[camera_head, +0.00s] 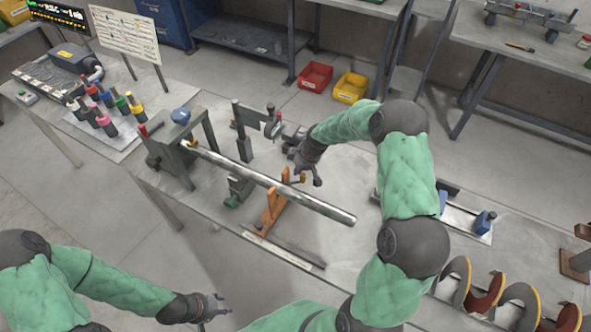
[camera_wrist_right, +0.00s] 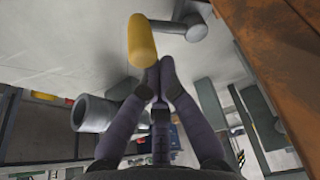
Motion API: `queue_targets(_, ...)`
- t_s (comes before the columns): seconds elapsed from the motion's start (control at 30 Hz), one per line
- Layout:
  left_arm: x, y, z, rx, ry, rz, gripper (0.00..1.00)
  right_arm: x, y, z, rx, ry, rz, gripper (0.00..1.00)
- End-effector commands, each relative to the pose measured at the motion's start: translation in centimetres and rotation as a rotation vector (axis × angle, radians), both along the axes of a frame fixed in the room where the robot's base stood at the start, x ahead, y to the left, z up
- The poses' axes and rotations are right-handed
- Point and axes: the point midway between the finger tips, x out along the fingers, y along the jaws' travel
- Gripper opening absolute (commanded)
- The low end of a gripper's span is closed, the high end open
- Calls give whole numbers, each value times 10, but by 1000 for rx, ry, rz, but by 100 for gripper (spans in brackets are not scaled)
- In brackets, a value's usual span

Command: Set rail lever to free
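A small yellow knob (camera_head: 303,177), which appears to be the rail lever's grip, shows beside the long metal shaft in the head view. In the right wrist view the yellow knob (camera_wrist_right: 141,42) is large, just beyond and slightly left of my fingertips. My right gripper (camera_head: 308,181) is close to the knob, above the bench; its fingertips (camera_wrist_right: 159,66) are together with nothing visible between them. Whether they touch the knob is unclear. My left gripper (camera_head: 226,304) is low at the left, away from the bench, fingers apart and empty. The lever's setting cannot be read.
The long shaft (camera_head: 325,209) lies across the fixture on the bench, near an orange support (camera_head: 270,213). An orange-brown surface (camera_wrist_right: 285,60) fills the wrist view's upper right. Colored bottles (camera_head: 104,122) stand at left; auger flights (camera_head: 485,293) lie at lower right.

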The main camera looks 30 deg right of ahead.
Motion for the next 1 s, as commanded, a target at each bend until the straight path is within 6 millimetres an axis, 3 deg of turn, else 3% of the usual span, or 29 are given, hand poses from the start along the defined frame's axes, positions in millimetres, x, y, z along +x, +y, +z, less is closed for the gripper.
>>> queue_targets(0.3, 0, 0, -3, 0, 0, 0, 40, -13, 2, -1, 2, 3, 1, 0)
queue_targets(1.0, 0, 0, -5, 0, 0, 0, 40, -19, 5, -1, 2, 3, 1, 0)
